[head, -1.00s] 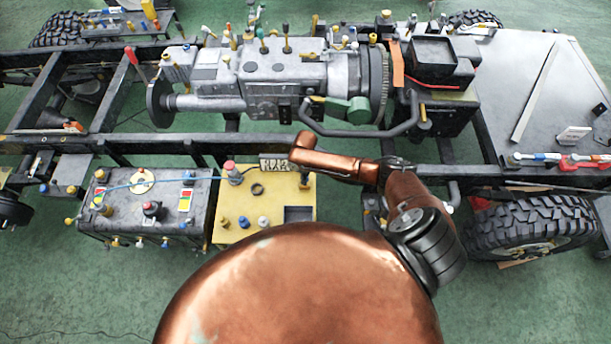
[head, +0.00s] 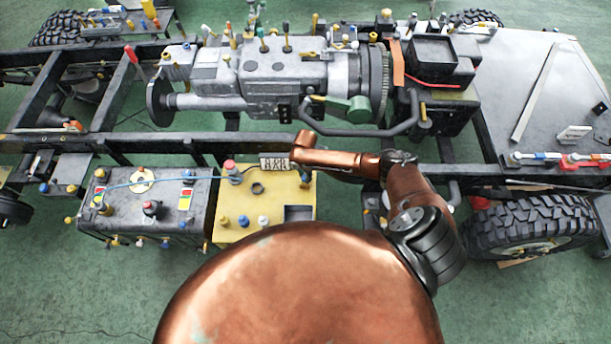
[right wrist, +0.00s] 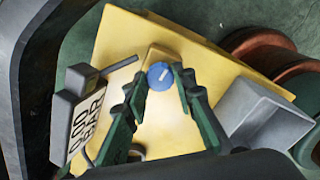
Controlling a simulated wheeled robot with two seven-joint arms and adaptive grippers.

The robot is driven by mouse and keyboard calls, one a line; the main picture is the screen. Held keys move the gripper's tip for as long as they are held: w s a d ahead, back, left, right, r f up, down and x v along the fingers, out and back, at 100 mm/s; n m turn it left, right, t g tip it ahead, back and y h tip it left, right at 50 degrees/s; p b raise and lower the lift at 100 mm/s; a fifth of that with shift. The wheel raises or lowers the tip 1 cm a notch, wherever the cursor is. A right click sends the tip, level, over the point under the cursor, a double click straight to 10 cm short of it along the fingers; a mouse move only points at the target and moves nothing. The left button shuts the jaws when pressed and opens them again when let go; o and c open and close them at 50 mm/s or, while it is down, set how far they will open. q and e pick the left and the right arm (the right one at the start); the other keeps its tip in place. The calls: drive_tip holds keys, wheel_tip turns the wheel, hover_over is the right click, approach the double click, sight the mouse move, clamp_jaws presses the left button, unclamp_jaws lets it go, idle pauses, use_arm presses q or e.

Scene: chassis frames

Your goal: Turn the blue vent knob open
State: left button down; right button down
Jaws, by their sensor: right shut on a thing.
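The blue vent knob (right wrist: 160,76) has a white pointer line and sits on a raised yellow block of the yellow panel (right wrist: 165,125). My right gripper (right wrist: 161,83) is shut on the knob, one green finger on each side of it. The white line points toward the upper right in the right wrist view. My left gripper is not in view.
A small display with BAR lettering (right wrist: 88,128) stands left of the fingers, and a grey open box (right wrist: 262,112) stands right. A grey battery-like box (head: 145,205) with knobs is left of the panel. A tyre (head: 530,225) is at right.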

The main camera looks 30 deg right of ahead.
drive_tip(key=shift+s+f+n, duration=0.1)
drive_tip(key=shift+n, duration=0.4)
drive_tip(key=c, duration=1.6)
unclamp_jaws()
wheel_tip(320, 180, up, 12)
